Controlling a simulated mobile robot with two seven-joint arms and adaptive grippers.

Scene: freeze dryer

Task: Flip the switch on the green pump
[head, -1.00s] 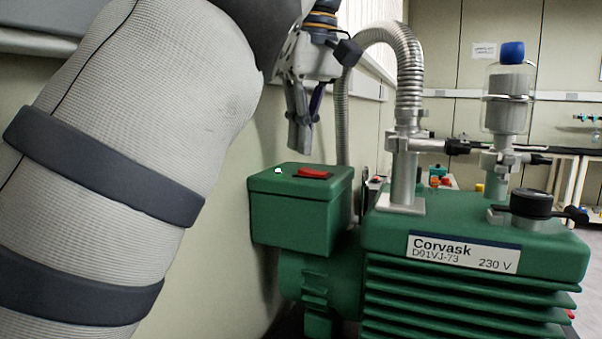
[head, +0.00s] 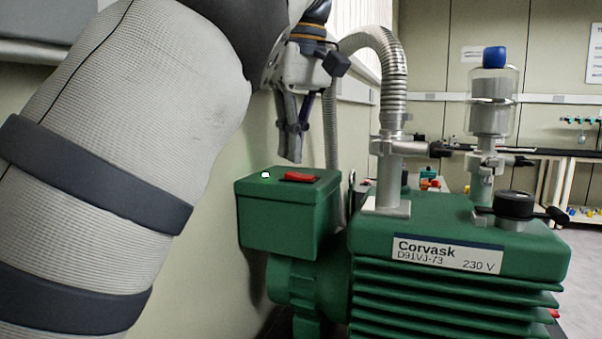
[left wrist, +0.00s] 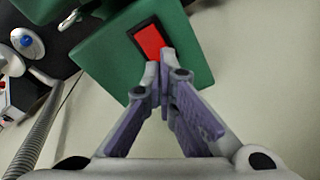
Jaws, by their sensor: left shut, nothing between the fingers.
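The green pump (head: 455,225) fills the lower right of the head view. A green box (head: 285,225) at its left end carries a red rocker switch (head: 299,177) on top. A small bright white light (head: 265,174) shows beside the switch. My left gripper (head: 291,160) is shut and empty, pointing down just above the box, close to the switch. In the left wrist view, the switch (left wrist: 149,38) sits in a black frame, and the closed fingertips (left wrist: 160,58) appear at its near end. Whether they touch it I cannot tell. My right gripper is out of view.
A ribbed metal hose (head: 385,70) rises from the pump and bends behind my left gripper. A clear vessel with a blue cap (head: 494,57) and a black knob (head: 513,204) stand on the pump. The wall is close on the left. Benches stand at the back right.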

